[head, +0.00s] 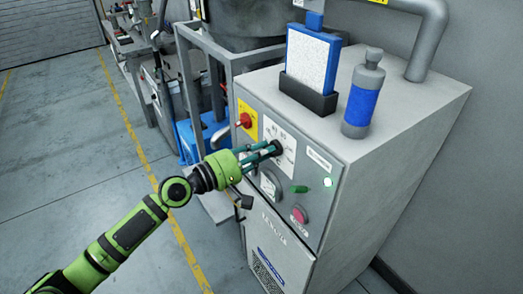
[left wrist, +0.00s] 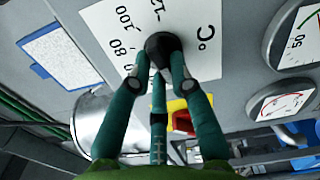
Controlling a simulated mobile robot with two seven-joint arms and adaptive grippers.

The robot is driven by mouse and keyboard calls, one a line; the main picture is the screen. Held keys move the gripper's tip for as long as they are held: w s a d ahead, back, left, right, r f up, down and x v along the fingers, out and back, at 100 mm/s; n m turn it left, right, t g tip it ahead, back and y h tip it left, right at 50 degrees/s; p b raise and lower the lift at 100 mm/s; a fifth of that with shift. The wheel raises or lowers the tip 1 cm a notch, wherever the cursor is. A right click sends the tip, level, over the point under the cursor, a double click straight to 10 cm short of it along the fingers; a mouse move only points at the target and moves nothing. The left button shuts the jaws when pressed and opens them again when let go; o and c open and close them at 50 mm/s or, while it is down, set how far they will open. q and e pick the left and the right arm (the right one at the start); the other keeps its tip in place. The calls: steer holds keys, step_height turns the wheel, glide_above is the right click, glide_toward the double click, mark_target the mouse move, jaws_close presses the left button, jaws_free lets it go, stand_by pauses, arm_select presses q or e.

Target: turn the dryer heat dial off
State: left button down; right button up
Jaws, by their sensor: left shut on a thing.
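The heat dial is a black knob (left wrist: 163,46) on a white scale plate (left wrist: 112,30) marked °C, with 80, 100 and 12– readable, on the dryer's front panel. My left gripper (left wrist: 162,68) is shut on the knob, its teal fingers around it. In the head view the dial (head: 275,147) shows at the fingertips of my left gripper (head: 262,151), and the scale is partly hidden. The way the knob points cannot be told. The dryer (head: 400,130) is a grey cabinet. My right gripper is not in view.
A red knob on a yellow plate (head: 245,119) sits left of the dial. A blue-framed filter (head: 312,60) and blue-banded bottle (head: 363,100) stand on top. Floor at left is clear.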

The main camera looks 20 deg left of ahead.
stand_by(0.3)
arm_select(q)
steer(key=c, duration=1.1)
jaws_free()
steer(key=shift+s, duration=0.1)
steer(key=v, duration=1.2)
